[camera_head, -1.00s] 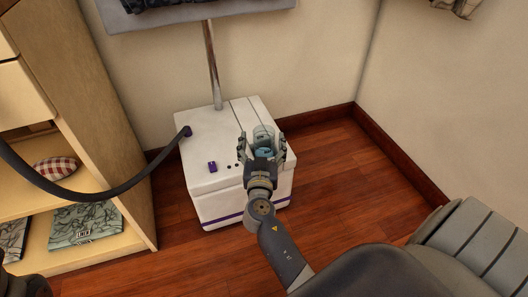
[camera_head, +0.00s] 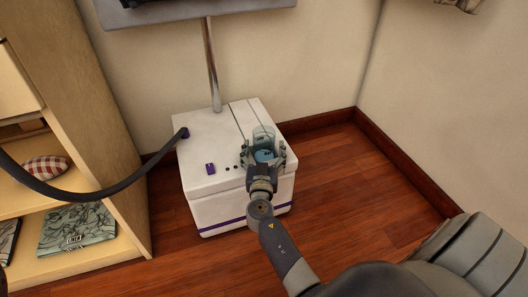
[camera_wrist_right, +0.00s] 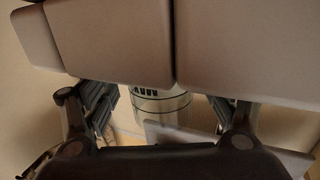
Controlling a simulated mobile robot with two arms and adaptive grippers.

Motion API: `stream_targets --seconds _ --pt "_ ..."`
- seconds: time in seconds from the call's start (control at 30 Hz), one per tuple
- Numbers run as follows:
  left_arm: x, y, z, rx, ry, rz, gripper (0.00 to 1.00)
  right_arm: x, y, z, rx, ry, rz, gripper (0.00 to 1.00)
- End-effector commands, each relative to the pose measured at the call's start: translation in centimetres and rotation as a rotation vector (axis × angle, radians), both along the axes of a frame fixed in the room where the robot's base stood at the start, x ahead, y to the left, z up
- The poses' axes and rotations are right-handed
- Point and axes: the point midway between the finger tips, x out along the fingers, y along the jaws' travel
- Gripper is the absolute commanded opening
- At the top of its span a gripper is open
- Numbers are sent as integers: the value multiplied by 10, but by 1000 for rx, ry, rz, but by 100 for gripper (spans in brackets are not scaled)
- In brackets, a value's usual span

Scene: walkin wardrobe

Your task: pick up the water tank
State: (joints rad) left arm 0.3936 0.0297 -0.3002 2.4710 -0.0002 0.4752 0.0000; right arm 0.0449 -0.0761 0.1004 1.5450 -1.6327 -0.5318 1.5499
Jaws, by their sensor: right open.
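My right gripper (camera_head: 264,153) reaches over the front of the base. Its fingers are open, one on each side of the tank; I cannot tell whether they touch it. The gripper hides the lower part of the tank. In the right wrist view, the open fingers (camera_wrist_right: 160,112) stand apart, with a banded cylinder between them that I cannot identify for sure. My left gripper is not in view.
A dark hose (camera_head: 85,193) runs from the base toward the left. A metal pole (camera_head: 212,65) rises behind it to a grey board (camera_head: 190,12). A wooden shelf unit (camera_head: 95,110) stands at left. Walls close off the back and right; the floor (camera_head: 345,180) right of the base is clear.

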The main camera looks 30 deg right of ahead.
Motion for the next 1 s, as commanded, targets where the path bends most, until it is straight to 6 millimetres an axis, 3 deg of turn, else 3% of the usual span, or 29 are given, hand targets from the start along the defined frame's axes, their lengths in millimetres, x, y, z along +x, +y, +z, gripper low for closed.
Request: stream_targets --seconds 0.17,0.43,0.7,1.0 --pt "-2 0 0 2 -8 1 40 17 -12 0 0 0 0 79" --pt "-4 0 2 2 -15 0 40 18 -13 0 1 1 1 79" --pt "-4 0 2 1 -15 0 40 18 -13 0 1 1 1 21" --pt "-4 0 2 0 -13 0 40 18 -13 1 -1 -1 1 21"
